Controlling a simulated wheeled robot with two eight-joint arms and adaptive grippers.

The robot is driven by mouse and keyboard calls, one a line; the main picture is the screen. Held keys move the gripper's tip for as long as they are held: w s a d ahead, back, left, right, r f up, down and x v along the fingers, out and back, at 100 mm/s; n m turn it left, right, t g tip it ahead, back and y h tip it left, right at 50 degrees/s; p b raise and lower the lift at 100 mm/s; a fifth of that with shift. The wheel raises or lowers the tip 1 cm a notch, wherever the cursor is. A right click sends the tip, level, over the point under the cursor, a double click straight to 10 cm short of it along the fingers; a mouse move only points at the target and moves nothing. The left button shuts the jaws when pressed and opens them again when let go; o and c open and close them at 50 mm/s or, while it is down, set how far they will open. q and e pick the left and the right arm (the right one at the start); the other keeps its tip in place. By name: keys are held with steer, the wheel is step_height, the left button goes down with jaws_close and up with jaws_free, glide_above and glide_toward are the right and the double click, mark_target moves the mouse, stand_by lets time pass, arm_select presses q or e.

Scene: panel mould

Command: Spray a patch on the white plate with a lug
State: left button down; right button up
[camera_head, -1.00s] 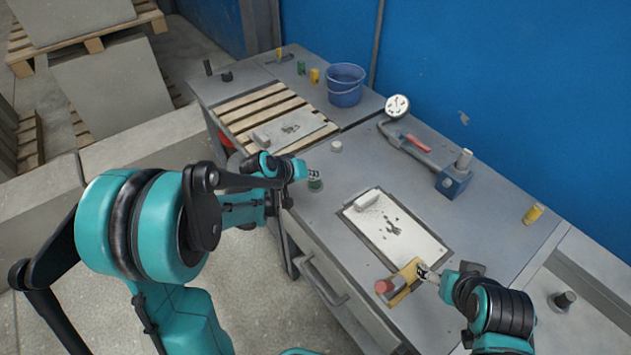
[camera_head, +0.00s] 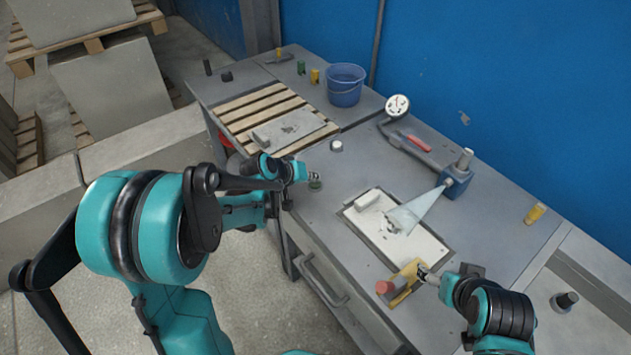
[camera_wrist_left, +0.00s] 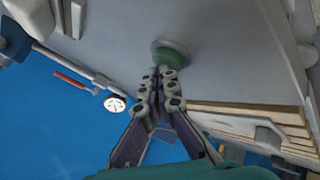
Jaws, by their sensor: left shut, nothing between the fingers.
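The white plate (camera_head: 425,246) lies in a dark frame on the grey bench, with a pale block-shaped lug (camera_head: 367,198) at its far left end. A pale translucent spray cone (camera_head: 417,211) spreads from the blue spray unit (camera_head: 457,182) onto the plate's middle, partly hiding dark marks there. My left gripper (camera_head: 314,177) is shut and empty, its tips at a green button (camera_head: 316,186). In the left wrist view the fingertips (camera_wrist_left: 164,76) meet the green button (camera_wrist_left: 170,56). My right gripper (camera_head: 424,272) is at the end of a yellow tool with a red knob (camera_head: 384,287); its grip is unclear.
A second plate (camera_head: 302,127) with a lug lies on a slatted wooden pallet (camera_head: 240,110) at the back left. Bare bench lies right of the plate.

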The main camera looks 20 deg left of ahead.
mark_target(313, 184)
arm_select(q)
steer(key=shift+r, duration=0.1)
steer(key=shift+r+p, duration=0.35)
step_height(313, 184, up, 6)
steer(key=p, duration=0.4)
steer(key=shift+r+p, duration=0.1)
steer(key=shift+p, duration=0.3)
stand_by(1.6)
step_height(313, 184, down, 6)
steer(key=shift+f+b, duration=0.15)
steer(key=shift+b, duration=1.05)
